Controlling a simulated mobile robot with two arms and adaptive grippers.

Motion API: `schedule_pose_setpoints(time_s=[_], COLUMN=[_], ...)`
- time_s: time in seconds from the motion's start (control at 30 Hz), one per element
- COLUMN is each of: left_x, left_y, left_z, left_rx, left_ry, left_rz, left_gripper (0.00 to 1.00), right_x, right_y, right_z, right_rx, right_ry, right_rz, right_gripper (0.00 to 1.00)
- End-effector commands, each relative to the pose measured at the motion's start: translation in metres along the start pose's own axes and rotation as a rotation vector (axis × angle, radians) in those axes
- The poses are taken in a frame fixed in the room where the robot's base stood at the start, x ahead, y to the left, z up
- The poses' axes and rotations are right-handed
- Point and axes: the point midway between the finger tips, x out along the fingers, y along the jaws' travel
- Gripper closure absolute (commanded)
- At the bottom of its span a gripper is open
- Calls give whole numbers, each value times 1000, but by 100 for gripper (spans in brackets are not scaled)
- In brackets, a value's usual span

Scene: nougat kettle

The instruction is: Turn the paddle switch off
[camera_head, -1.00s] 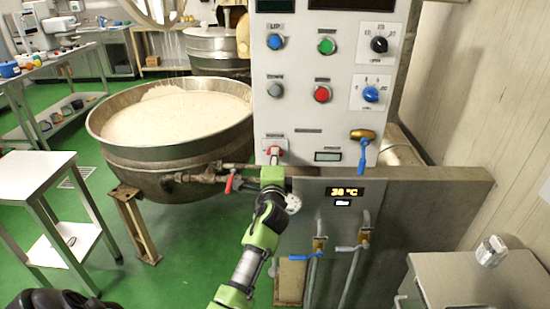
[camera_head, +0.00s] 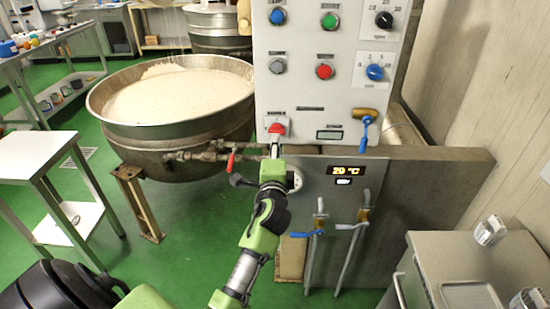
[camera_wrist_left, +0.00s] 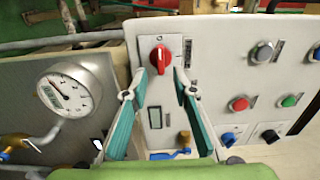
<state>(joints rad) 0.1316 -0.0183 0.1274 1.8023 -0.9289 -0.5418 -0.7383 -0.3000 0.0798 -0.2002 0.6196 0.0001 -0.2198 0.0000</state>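The paddle switch (camera_head: 277,129) is a red knob at the lower left of the grey control panel (camera_head: 300,95). In the left wrist view, the red paddle switch (camera_wrist_left: 160,57) sits on a white plate, just beyond and between my fingertips. My left gripper (camera_head: 274,148) is right below the switch in the head view, facing the panel. In the left wrist view, my left gripper (camera_wrist_left: 158,83) has its two teal fingers spread apart with nothing held. I cannot tell whether either tip touches the switch. My right gripper is out of view.
A brass valve with a blue handle (camera_head: 366,124) and a small display (camera_head: 329,134) are right of the switch. Several buttons and dials are above. A steel kettle (camera_head: 140,134) stands left. A dial gauge (camera_wrist_left: 68,94) shows in the wrist view.

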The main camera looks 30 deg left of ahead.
Motion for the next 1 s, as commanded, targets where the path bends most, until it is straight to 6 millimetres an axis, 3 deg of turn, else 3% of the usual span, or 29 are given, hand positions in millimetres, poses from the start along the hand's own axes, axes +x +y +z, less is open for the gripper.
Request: schedule_pose_setpoints(time_s=[0.1,0.3,1.0], left_x=[-25,-50,-55], left_y=[1,0,5], left_z=[0,0,-2], left_rx=[-1,-1,-2], left_ry=[1,-1,5], left_rz=[2,1,9], left_gripper=[74,74,74], right_x=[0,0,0], right_y=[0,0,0], right_z=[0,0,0], right_rx=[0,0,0], right_ry=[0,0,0], right_rz=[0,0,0], right_gripper=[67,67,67])
